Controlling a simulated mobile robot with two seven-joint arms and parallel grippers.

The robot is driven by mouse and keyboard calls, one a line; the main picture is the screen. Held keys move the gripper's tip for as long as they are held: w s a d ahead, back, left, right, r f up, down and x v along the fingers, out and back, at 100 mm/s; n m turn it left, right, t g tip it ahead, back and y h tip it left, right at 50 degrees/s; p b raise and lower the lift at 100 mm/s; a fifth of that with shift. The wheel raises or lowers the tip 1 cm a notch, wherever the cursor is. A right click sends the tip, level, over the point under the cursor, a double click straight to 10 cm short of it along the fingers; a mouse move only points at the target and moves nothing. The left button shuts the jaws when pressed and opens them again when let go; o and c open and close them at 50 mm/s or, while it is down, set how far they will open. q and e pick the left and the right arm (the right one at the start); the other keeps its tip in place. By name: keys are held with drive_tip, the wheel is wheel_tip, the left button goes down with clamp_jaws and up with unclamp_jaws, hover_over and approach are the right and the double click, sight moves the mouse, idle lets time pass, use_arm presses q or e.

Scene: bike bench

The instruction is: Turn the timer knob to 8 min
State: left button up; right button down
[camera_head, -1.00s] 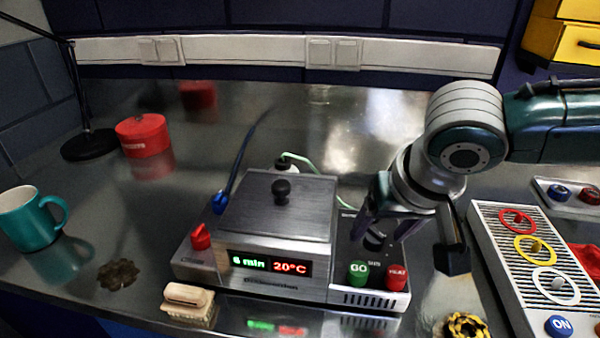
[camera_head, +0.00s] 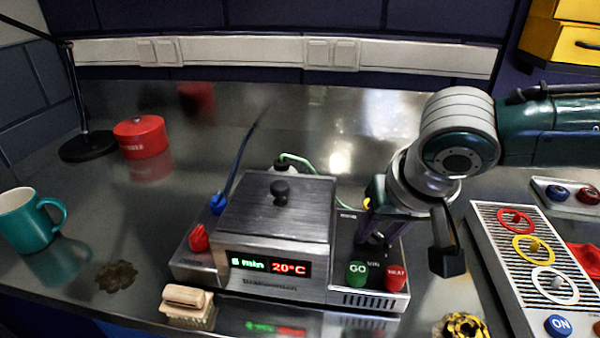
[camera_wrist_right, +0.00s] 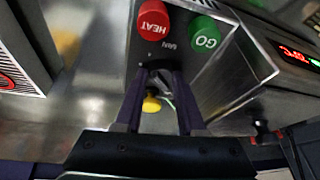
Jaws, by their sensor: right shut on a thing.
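The steel bath unit (camera_head: 276,232) has a lit display (camera_head: 268,264) reading 20°C in red and a green minutes value. The green digit is blurred, like 6 or 8, followed by "min". My right gripper (camera_head: 375,236) points down at the unit's dark right panel (camera_head: 345,228), above the green GO button (camera_head: 357,273) and red HEAT button (camera_head: 396,278). It is shut on the dark timer knob, which its fingers mostly hide. In the right wrist view the fingertips (camera_wrist_right: 160,70) meet beside the HEAT button (camera_wrist_right: 154,20). My left gripper is out of view.
A red knob (camera_head: 198,238) is at the unit's left end. A wooden brush (camera_head: 187,303) lies in front and a teal mug (camera_head: 28,221) stands left. A ridged panel with coloured rings (camera_head: 515,258) lies close right of my gripper. The back bench is mostly clear.

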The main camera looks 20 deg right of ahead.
drive_tip(key=shift+n+p, duration=0.55)
drive_tip(key=shift+n, duration=0.05)
drive_tip(key=c, duration=0.5)
unclamp_jaws()
drive_tip(key=shift+r, duration=0.1)
drive_tip(key=shift+s+r, duration=0.15)
drive_tip(key=shift+r, duration=0.2)
drive_tip(key=shift+p+v, duration=0.75)
drive_tip(key=shift+v, duration=3.75)
